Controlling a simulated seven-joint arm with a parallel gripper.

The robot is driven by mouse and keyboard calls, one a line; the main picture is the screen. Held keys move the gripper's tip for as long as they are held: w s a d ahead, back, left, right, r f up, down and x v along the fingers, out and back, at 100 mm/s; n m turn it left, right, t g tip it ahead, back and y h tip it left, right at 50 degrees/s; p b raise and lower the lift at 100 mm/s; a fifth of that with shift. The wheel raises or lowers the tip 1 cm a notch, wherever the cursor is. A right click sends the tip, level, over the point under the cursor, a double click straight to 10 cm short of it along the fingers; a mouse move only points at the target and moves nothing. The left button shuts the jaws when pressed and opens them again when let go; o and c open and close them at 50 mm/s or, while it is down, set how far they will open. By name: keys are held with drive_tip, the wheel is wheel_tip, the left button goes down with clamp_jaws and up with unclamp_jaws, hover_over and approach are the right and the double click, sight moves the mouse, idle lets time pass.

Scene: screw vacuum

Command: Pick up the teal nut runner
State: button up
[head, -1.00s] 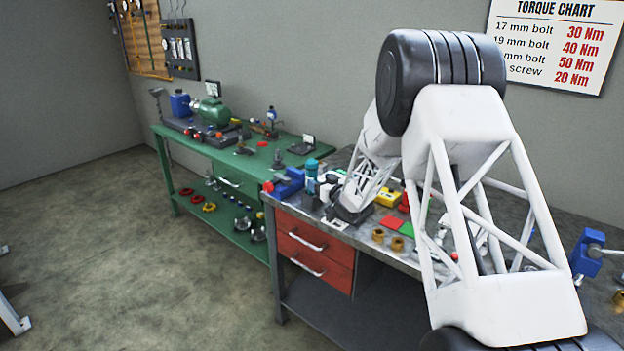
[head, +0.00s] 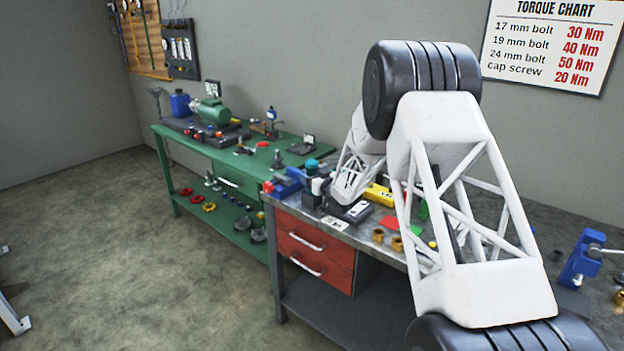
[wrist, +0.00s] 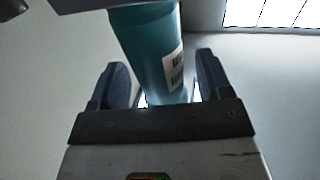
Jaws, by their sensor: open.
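The teal nut runner (wrist: 143,40) fills the top middle of the wrist view as a teal cylinder with a white printed label. My gripper (wrist: 163,80) is open, with one dark finger on each side of the teal body. I cannot tell whether either finger touches it. In the head view the teal nut runner (head: 312,165) stands at the left end of the grey bench, partly hidden. My gripper is hard to make out there, behind and below my white arm link.
A blue vise (head: 287,182) is close to the left of the nut runner. A yellow item (head: 379,194), a red pad (head: 362,223) and brass nuts (head: 378,236) lie to the right. A green bench (head: 175,140) stands behind at left.

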sight(312, 161)
drive_tip(key=shift+w+a, duration=0.15)
drive_tip(key=shift+w, duration=0.1)
idle(0.4)
clamp_jaws()
drive_tip(key=shift+r, duration=0.2)
drive_tip(key=shift+r, duration=4.85)
